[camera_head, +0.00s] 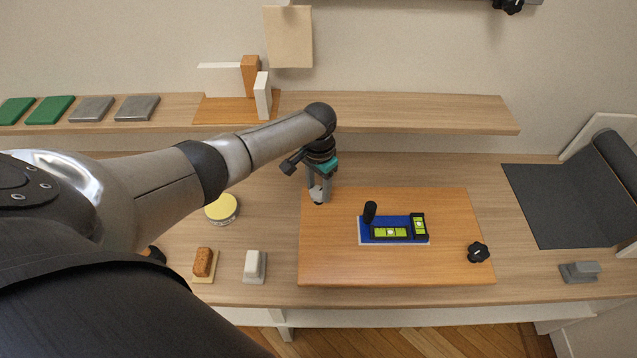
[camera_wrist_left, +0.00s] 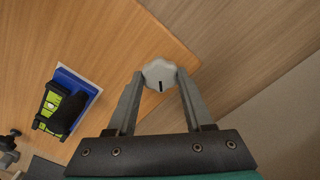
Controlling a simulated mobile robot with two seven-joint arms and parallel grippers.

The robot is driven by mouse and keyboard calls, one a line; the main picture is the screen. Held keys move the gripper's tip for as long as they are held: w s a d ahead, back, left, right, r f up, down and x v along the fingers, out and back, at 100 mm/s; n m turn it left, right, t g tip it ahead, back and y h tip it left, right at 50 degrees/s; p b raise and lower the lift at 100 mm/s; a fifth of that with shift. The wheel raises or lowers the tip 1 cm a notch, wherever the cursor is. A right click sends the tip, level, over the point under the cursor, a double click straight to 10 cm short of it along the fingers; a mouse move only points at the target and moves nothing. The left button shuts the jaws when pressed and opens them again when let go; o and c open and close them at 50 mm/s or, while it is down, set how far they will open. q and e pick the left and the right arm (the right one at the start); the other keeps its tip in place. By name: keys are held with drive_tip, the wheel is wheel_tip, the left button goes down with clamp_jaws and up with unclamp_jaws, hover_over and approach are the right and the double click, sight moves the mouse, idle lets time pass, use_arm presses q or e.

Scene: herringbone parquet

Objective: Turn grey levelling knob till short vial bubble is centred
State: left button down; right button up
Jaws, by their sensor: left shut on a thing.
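The grey levelling knob (camera_wrist_left: 159,74), with a dark mark on its top, sits at a corner of the orange wooden board (camera_head: 340,265). My left gripper (camera_wrist_left: 160,80) is shut on it, one finger on each side; in the head view the gripper (camera_head: 319,197) comes down at the board's far left corner and mostly hides the knob. My right gripper is not in view.
A black knob (camera_head: 478,252) is at the board's near right corner. A black post (camera_head: 370,211) stands on the level block. A yellow-lidded tin (camera_head: 221,209), a brush (camera_head: 204,263) and a white-topped block (camera_head: 255,266) are left of the board. A shelf (camera_head: 420,112) runs behind.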

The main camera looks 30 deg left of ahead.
sight(318, 192)
use_arm(q)
drive_tip(key=m, duration=0.6)
drive_tip(key=shift+w+r+p, duration=0.1)
drive_tip(key=shift+p, duration=0.25)
idle(0.4)
drive_tip(key=shift+c, duration=1.4)
unclamp_jaws()
wheel_tip(318, 192, up, 15)
drive_tip(key=p, duration=0.3)
